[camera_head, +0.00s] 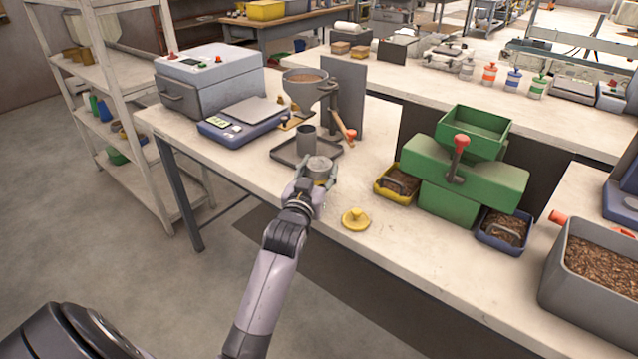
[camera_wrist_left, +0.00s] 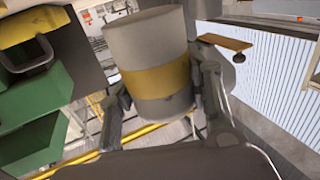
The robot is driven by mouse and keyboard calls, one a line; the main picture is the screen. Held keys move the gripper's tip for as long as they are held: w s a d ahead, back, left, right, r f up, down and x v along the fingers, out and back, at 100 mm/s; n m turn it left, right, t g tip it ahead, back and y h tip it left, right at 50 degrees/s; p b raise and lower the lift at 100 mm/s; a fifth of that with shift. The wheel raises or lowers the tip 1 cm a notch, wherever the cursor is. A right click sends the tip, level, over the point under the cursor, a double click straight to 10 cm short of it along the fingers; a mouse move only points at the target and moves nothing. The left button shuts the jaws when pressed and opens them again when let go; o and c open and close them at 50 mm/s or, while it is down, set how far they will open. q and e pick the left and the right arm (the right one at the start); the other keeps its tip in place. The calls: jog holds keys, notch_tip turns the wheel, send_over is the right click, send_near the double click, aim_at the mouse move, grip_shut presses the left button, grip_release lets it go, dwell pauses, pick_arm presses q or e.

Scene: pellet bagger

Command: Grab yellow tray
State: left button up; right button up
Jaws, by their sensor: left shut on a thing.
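The yellow tray (camera_head: 381,191) stands on the bench at the left foot of the green machine (camera_head: 465,170), with brown material in it. My left gripper (camera_head: 318,176) is left of the tray and apart from it. It is shut on a grey cylindrical container (camera_head: 319,163) with a yellow band. The container also shows between the two fingers in the left wrist view (camera_wrist_left: 150,62). A yellow part (camera_wrist_left: 22,27) with a dark handle at the wrist view's top left may be the tray, but I cannot tell for sure. My right gripper is not in view.
A yellow knobbed lid (camera_head: 355,219) lies near the bench's front edge. A dark flat tray (camera_head: 284,153) with a grey cup (camera_head: 306,140) is behind my gripper. A blue tray (camera_head: 499,240) and a large grey bin (camera_head: 575,305) stand to the right.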

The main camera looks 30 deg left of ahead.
aim_at(319, 184)
pick_arm(q)
notch_tip(319, 184, down, 2)
jog(key=shift+f+p, duration=0.25)
jog(key=shift+p, duration=0.05)
jog(key=shift+f, duration=0.3)
jog(key=shift+f, duration=0.15)
jog(key=shift+f, duration=0.15)
jog(key=o, duration=1.4)
